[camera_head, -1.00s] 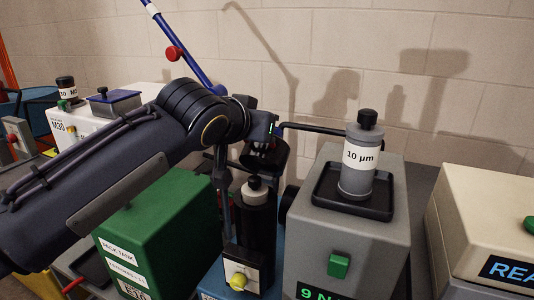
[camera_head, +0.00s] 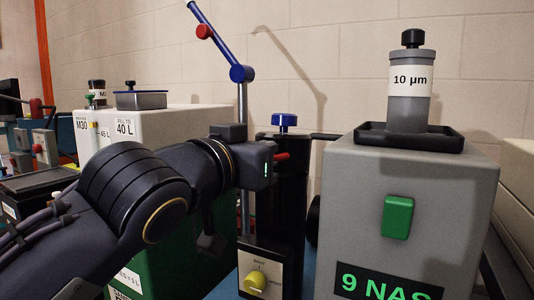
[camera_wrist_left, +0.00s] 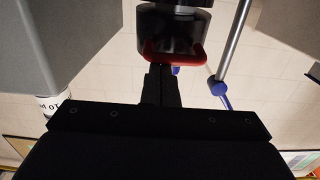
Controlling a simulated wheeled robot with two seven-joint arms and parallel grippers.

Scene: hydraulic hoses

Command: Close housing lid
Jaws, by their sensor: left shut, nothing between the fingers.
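The black housing (camera_head: 292,205) stands upright in the middle of the head view. Its dark lid (camera_head: 290,139), with a blue knob (camera_head: 284,121) on top, is over the housing's mouth; I cannot tell whether it is fully seated. A red handle (camera_head: 282,156) sticks out from its side and shows as a red loop (camera_wrist_left: 175,53) in the left wrist view. My left gripper (camera_wrist_left: 161,72) is shut and empty, its fingertips close to the loop; contact is unclear. In the head view its fingers are mostly hidden. My right gripper is out of view.
A grey box (camera_head: 345,200) with a tray (camera_head: 440,140) and a 10 µm bottle (camera_head: 410,90) stands at right. A grey pole with a blue and red lever (camera_head: 220,50) rises behind my wrist. A white tank (camera_head: 170,125) is at left.

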